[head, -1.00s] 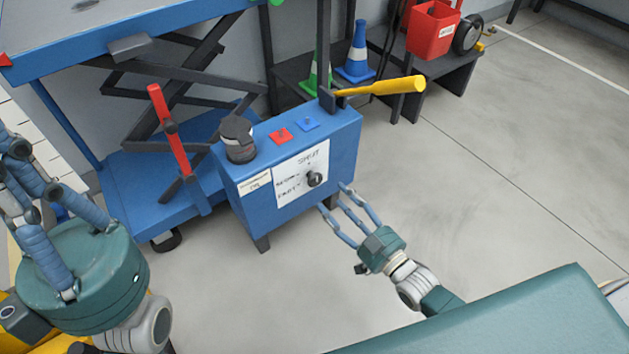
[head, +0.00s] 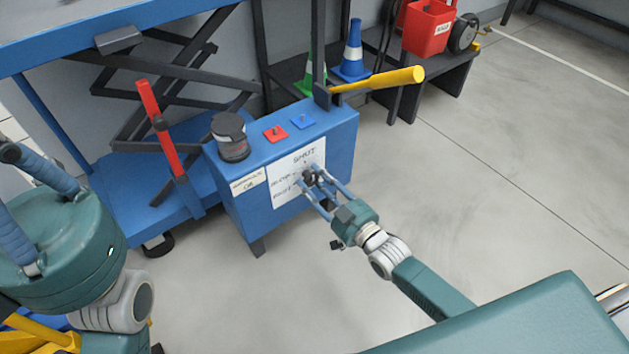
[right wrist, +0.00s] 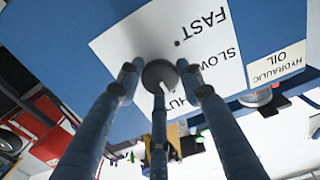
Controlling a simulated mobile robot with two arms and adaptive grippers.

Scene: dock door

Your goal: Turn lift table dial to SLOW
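The lift table's blue control box (head: 335,150) has a white label plate (head: 283,192) with a small dark round dial (head: 310,177). In the right wrist view the plate reads FAST, SLOW and a partly hidden SHUT, all upside down. There the dial (right wrist: 160,74) shows a white pointer mark on the side facing the SHUT lettering. My right gripper (head: 311,179) is open, its three fingers placed around the dial; I cannot tell whether they touch it. My left gripper (head: 15,195) is at the left edge, fingers apart and empty, tips partly cut off.
A dark can (head: 230,137), a red button (head: 275,134) and a blue button (head: 302,121) are on the box top. A yellow-handled lever (head: 380,80) sticks out at its back. A red lever (head: 158,125) stands left. The floor at right is clear.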

